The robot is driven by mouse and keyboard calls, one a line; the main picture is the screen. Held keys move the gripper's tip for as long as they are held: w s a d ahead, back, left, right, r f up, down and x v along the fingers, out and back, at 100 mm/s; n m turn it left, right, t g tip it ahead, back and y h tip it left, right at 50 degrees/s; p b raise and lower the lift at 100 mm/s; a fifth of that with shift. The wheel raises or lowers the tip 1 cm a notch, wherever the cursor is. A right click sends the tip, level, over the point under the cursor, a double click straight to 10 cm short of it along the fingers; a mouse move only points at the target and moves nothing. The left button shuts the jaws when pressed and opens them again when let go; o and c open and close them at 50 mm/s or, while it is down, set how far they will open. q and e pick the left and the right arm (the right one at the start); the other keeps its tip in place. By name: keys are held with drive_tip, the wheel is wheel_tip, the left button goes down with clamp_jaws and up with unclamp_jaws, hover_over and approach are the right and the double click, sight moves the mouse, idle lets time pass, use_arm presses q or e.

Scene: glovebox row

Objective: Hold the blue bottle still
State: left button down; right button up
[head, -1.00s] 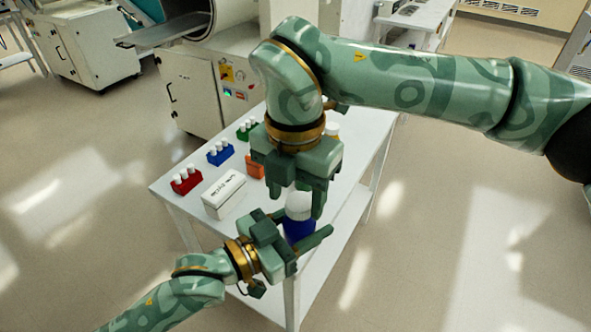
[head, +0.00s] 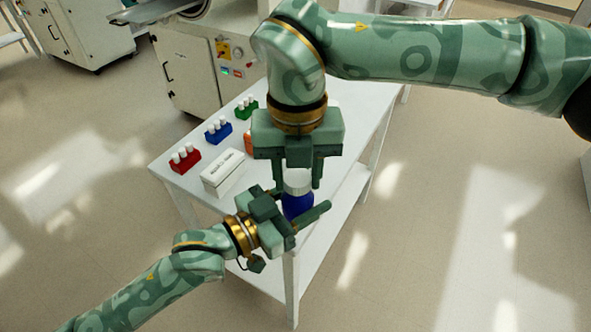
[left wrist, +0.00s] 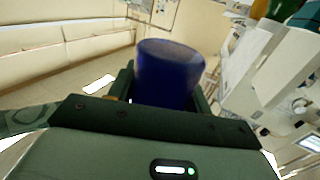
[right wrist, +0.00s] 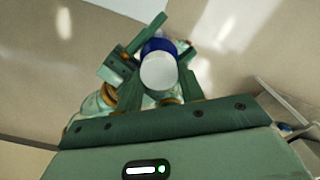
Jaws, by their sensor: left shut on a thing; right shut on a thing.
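The blue bottle (head: 297,206) stands upright over the near corner of the white table, with a white cap (head: 298,181) on top. My left gripper (head: 301,204) is shut on its blue body from the side. In the left wrist view the blue body (left wrist: 167,78) sits between the fingers, and the cap does not show. My right gripper (head: 300,185) points down from above and is shut on the cap. In the right wrist view the round cap (right wrist: 158,71) lies between its fingers, with some blue body (right wrist: 158,45) behind it.
On the white table (head: 345,135) stand a white labelled box (head: 223,175) and red (head: 185,160), blue (head: 218,131) and green (head: 246,108) racks with white-capped vials. An orange thing (head: 249,142) is partly hidden behind my right gripper. A large cabinet stands behind the table.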

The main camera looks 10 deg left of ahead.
use_arm(q)
drive_tip(key=shift+s+d, duration=0.15)
drive_tip(key=shift+d, duration=0.05)
use_arm(e)
drive_tip(key=n, duration=0.6)
drive_tip(key=shift+r+n, duration=0.15)
drive_tip(key=shift+n, duration=0.15)
drive_tip(key=n, duration=0.3)
drive_tip(key=shift+w, duration=0.1)
drive_tip(key=n, duration=0.7)
drive_tip(key=shift+w+d+n, duration=0.1)
drive_tip(key=shift+w+n, duration=0.05)
drive_tip(key=shift+n, duration=0.15)
drive_tip(key=shift+r, duration=0.2)
use_arm(q)
drive_tip(key=shift+a, duration=0.1)
use_arm(e)
drive_tip(key=shift+r, duration=0.85)
drive_tip(key=shift+d, duration=0.1)
